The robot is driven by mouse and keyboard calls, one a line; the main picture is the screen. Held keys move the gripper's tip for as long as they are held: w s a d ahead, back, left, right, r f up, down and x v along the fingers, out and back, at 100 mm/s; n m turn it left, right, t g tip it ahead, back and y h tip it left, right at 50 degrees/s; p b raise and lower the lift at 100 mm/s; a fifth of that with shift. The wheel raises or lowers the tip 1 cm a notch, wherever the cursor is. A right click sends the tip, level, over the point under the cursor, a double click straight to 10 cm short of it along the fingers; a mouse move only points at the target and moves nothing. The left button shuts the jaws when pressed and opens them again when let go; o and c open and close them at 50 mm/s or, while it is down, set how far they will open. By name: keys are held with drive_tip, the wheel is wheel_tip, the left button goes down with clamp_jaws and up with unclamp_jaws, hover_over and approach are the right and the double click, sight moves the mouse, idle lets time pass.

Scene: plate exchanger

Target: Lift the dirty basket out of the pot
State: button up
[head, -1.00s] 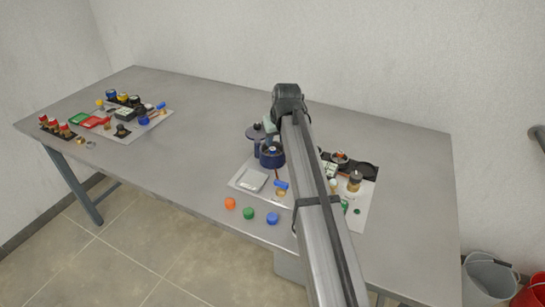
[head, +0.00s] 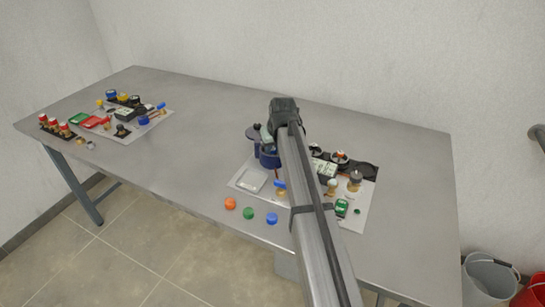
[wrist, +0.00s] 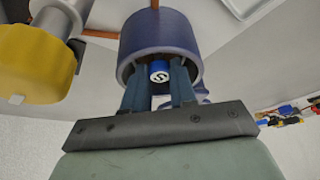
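The dark blue pot (head: 269,160) stands on the pale mat near the middle of the table, partly covered by my arm in the head view. The wrist view shows the pot (wrist: 158,32) just ahead of my gripper (wrist: 158,75). The two fingers are apart at the pot's mouth. A blue cap with a white S-like mark (wrist: 159,72) lies between them, with a small gap visible at the left. I cannot tell whether this is part of the dirty basket; the basket's body is hidden.
A dark vessel with a flat round top (head: 253,140) stands left of the pot. A white tray (head: 251,180) lies in front. Orange (head: 230,204), green and blue caps sit near the table edge. A yellow knob-like part (wrist: 35,65) is close at left in the wrist view.

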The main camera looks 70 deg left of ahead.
clamp_jaws()
drive_tip(key=shift+r, duration=0.1)
